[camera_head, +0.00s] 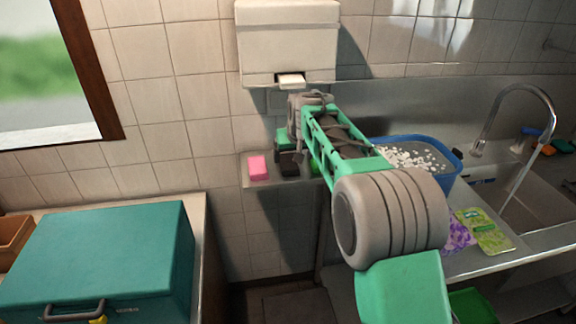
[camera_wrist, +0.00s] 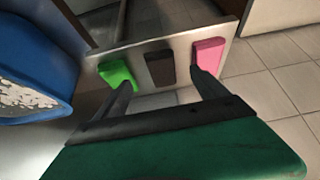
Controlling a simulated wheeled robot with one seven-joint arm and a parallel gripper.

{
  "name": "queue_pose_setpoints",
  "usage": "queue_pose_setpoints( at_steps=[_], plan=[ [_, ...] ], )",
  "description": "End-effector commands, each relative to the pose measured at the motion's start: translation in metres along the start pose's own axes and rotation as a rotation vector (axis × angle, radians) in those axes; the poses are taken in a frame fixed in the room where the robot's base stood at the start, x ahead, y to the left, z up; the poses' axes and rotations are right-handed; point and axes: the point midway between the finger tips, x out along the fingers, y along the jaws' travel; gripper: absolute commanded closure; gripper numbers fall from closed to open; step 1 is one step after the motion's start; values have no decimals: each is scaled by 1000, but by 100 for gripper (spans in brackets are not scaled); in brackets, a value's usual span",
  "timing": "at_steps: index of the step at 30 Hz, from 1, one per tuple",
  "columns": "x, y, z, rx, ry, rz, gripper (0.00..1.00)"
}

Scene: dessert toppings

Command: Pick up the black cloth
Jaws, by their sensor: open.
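The black cloth (camera_wrist: 160,68), a small dark folded rectangle, lies on a narrow metal ledge between a green cloth (camera_wrist: 117,74) on its left and a pink cloth (camera_wrist: 209,55) on its right in the wrist view. My gripper (camera_wrist: 162,79) is open and empty, its two dark fingers spread to either side of the black cloth in the picture. The gap between fingers and cloth is hard to judge. In the head view the black cloth (camera_head: 290,170) shows just below my gripper, partly hidden by it.
A blue basin (camera_head: 455,165) with white bits stands beside the ledge, behind my arm. A sink with a running tap (camera_head: 520,90) is at right. A white dispenser (camera_head: 287,40) hangs on the tiled wall above my gripper. A teal case (camera_head: 110,255) sits at lower left.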

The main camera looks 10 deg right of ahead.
Motion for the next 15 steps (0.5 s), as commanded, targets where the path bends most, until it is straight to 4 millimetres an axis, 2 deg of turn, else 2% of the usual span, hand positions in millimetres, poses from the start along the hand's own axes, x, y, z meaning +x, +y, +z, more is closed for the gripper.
queue_pose_setpoints(
  at_steps=[1,4,15],
  plan=[
    [14,0,-11,0,10,0,17],
    [28,-1,-23,1,27,-1,17],
    [78,-2,-26,-1,29,-2,17]
  ],
)
